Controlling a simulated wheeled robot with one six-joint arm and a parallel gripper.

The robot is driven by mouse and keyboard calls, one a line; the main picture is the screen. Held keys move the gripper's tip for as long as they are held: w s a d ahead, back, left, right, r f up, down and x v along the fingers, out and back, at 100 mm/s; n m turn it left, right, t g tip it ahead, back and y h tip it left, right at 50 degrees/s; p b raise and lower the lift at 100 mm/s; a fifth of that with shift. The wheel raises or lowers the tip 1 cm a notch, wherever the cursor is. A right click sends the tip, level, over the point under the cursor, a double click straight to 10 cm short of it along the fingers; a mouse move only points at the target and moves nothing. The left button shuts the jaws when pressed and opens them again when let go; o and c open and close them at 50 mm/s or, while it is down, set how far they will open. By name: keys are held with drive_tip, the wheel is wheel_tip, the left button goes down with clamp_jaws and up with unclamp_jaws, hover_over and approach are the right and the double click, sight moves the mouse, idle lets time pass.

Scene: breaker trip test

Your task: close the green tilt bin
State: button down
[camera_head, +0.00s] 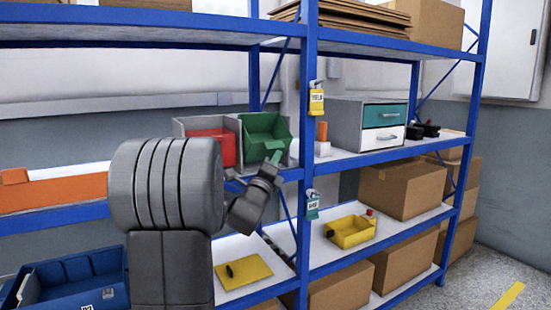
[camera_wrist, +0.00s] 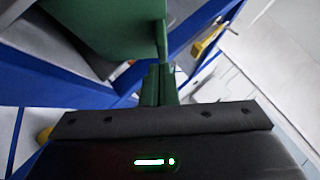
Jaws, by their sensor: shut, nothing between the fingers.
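The green tilt bin (camera_head: 262,128) is in a grey housing on the middle shelf, left of the blue post. It is tipped forward, and its open top and inside show. In the wrist view its green wall (camera_wrist: 105,22) fills the upper left. My gripper (camera_head: 275,158) is at the lower front of the green bin, with its fingers together and nothing between them. In the wrist view the fingertips (camera_wrist: 158,75) are right beside the bin's edge; I cannot tell whether they touch it.
A red bin (camera_head: 212,146) sits left of the green one. A blue shelf post (camera_head: 306,150) with a yellow tag (camera_head: 317,102) stands to the right. Beyond it are an orange block (camera_head: 322,131) and a drawer unit (camera_head: 362,124).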

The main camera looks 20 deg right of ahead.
sight(270, 144)
idle(0.4)
drive_tip(key=r+n+y+p, duration=0.1)
drive_tip(key=r+n+p, duration=0.1)
drive_tip(key=p, duration=0.1)
drive_tip(key=shift+w+r+y, duration=0.2)
drive_tip(key=shift+w+y, duration=0.2)
drive_tip(key=r+n+p, duration=0.1)
drive_tip(key=p, duration=0.1)
drive_tip(key=w+r+n+y+p, duration=0.1)
drive_tip(key=p, duration=0.1)
drive_tip(key=n+y+p, duration=0.1)
drive_tip(key=p, duration=0.1)
drive_tip(key=w+r+n+g+p, duration=0.1)
drive_tip(key=p, duration=0.1)
drive_tip(key=shift+w+a+y+p, duration=0.15)
drive_tip(key=shift+w+y+p, duration=0.15)
drive_tip(key=shift+y+p, duration=0.1)
drive_tip(key=shift+w+g+p, duration=0.3)
drive_tip(key=shift+w+p, duration=0.15)
drive_tip(key=shift+w+r, duration=0.1)
drive_tip(key=shift+r, duration=0.1)
